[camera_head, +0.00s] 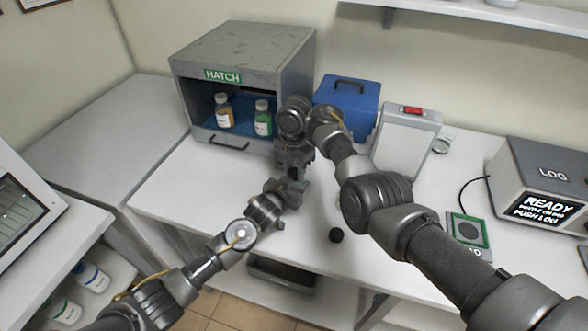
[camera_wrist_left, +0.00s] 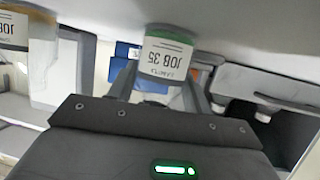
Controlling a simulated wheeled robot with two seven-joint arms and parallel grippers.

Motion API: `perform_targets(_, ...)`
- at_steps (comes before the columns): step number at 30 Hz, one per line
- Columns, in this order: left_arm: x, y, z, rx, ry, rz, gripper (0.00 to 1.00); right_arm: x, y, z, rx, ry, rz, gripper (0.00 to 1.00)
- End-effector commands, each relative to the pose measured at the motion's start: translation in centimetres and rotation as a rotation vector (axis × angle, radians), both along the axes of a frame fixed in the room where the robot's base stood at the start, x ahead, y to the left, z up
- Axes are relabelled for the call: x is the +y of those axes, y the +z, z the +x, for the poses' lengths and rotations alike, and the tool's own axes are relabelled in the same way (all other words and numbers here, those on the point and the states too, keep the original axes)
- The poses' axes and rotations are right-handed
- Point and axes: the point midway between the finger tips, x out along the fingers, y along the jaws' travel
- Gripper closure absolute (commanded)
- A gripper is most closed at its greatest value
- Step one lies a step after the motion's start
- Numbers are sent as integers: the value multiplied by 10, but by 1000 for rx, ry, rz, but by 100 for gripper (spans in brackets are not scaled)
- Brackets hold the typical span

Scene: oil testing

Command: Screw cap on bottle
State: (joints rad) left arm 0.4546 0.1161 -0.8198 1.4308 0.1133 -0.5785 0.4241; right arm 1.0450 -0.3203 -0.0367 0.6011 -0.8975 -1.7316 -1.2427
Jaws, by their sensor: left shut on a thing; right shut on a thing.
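In the left wrist view a bottle (camera_wrist_left: 166,58) with a white "JOB 35" label and a little green at its edge is between my left gripper's fingers (camera_wrist_left: 160,84). In the head view my left gripper (camera_head: 288,188) is shut above the table, and the bottle is hidden among the grippers. My right gripper (camera_head: 295,160) is shut just above and close to the left one. What it holds is hidden, so no cap can be made out in it.
The hatch box (camera_head: 245,50) at the back holds an orange bottle (camera_head: 224,112) and a green bottle (camera_head: 263,120). A blue box (camera_head: 348,92), a grey device (camera_head: 405,140) and the LOG machine (camera_head: 545,175) stand to the right. The table's front left is clear.

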Motion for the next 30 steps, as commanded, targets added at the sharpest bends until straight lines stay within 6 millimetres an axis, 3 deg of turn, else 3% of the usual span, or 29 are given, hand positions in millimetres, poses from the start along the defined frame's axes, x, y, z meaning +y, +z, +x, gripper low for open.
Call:
perform_targets(4,-1,-5,-3,8,-5,6,100,1,-1,0,-3,-192,4,92)
perform_targets(9,-1,-5,-3,8,-5,6,100,1,0,1,-4,-715,5,92)
perform_targets(13,-1,-5,-3,8,-5,6,100,0,0,1,-4,-1029,4,92)
perform_targets(17,-1,-5,-3,8,-5,5,100,-1,0,1,-3,-1157,4,92)
perform_targets(24,-1,-5,-3,8,-4,6,100,-1,0,1,-2,-1163,3,92)
perform_targets(25,-1,-5,-3,8,-4,6,100,-1,0,1,-2,-1163,3,63)
perform_targets(30,0,-5,-2,9,-3,6,100,-1,0,1,-1,-1161,2,43)
